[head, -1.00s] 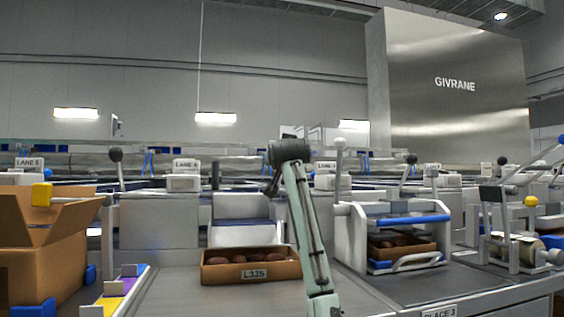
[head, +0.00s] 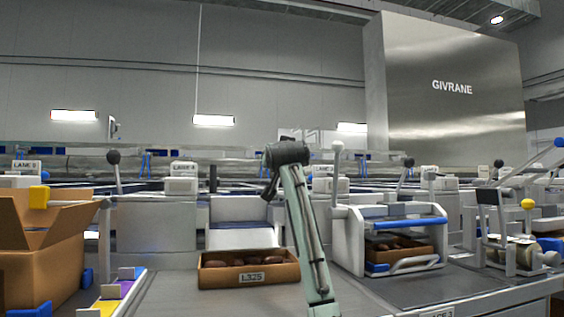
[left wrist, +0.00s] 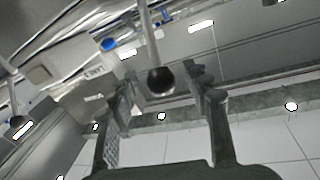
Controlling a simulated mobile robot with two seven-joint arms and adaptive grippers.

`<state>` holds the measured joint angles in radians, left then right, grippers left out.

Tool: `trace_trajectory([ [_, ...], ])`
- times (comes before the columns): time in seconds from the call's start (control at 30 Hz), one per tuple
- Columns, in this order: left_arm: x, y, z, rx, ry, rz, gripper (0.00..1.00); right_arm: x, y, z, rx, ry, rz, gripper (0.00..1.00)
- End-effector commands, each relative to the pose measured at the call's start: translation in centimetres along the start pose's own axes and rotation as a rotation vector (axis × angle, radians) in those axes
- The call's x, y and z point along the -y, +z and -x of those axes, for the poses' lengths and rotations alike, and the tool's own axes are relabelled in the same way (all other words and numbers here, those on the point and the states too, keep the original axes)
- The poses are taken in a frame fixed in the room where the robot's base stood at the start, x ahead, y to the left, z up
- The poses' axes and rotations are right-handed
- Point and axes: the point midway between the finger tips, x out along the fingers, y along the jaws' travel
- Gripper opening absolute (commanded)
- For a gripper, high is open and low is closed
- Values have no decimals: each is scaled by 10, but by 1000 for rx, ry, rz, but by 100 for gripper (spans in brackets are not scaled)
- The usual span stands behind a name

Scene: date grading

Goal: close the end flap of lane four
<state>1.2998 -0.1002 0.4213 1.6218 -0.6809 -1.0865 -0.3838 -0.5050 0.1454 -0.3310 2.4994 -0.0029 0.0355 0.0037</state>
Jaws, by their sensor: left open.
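A lane sign (head: 184,167), its number blurred, stands above a pale chute (head: 241,224) with a blue inner surface. I cannot tell which panel there is lane four's end flap, or its state. In the left wrist view, a lever with a black ball knob (left wrist: 160,80) shows between the two fingers of my open left gripper (left wrist: 162,95); I see no contact. A blurred lane label (left wrist: 95,71) is left of it. In the head view, a mint arm with a dark wrist rises in the middle; its fingers are mostly hidden. My right gripper is out of view.
A crate of dates marked L325 (head: 249,278) sits on the counter before the chute. An open cardboard box (head: 45,270) is at left. A white frame with blue bars (head: 350,240) holds another crate at right. Other levers have a black knob (head: 113,157) and a white knob (head: 338,146).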

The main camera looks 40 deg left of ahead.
Motion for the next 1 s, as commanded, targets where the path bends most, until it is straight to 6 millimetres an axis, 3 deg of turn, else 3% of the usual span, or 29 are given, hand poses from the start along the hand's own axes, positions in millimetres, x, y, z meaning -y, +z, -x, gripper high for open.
trace_trajectory([
  [0.3, -1, 0, 67, -2, 2, 2, 49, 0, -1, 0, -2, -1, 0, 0],
  [0.5, -1, 0, 97, 0, 1, 1, 49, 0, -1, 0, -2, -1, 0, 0],
  [1.0, 0, 0, 107, 0, 1, 1, 49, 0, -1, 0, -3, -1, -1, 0],
])
